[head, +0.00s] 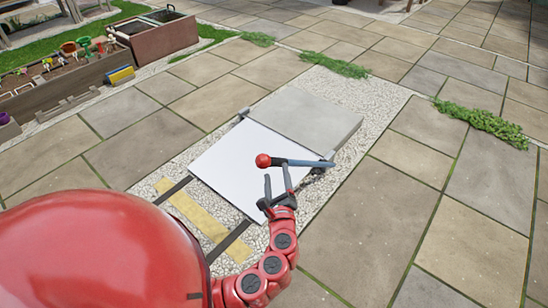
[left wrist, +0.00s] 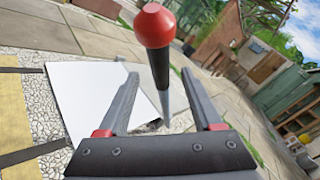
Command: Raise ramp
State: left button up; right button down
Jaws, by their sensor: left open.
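The white ramp panel (head: 235,165) lies in the gravel strip, its far side against a grey slab (head: 305,118). A lever with a red ball knob (head: 263,161) and a dark shaft (head: 310,163) reaches across the panel from its right side. My left gripper (head: 277,178) is open at the knob end of the lever. In the left wrist view the red knob (left wrist: 154,25) and black grip (left wrist: 160,68) appear between the two spread fingers (left wrist: 159,82). I cannot tell whether a finger touches the lever. My right gripper is not in view.
A yellow strip (head: 193,212) between dark rails lies in the gravel at the panel's near side. A wooden planter (head: 60,86) with small pots and tools stands at the upper left.

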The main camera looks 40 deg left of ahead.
pick_arm(q)
jog(key=b+x, duration=0.2)
jog(key=x, duration=0.6)
jog(key=shift+w+a, duration=0.3)
grip_shut()
dwell(1.0)
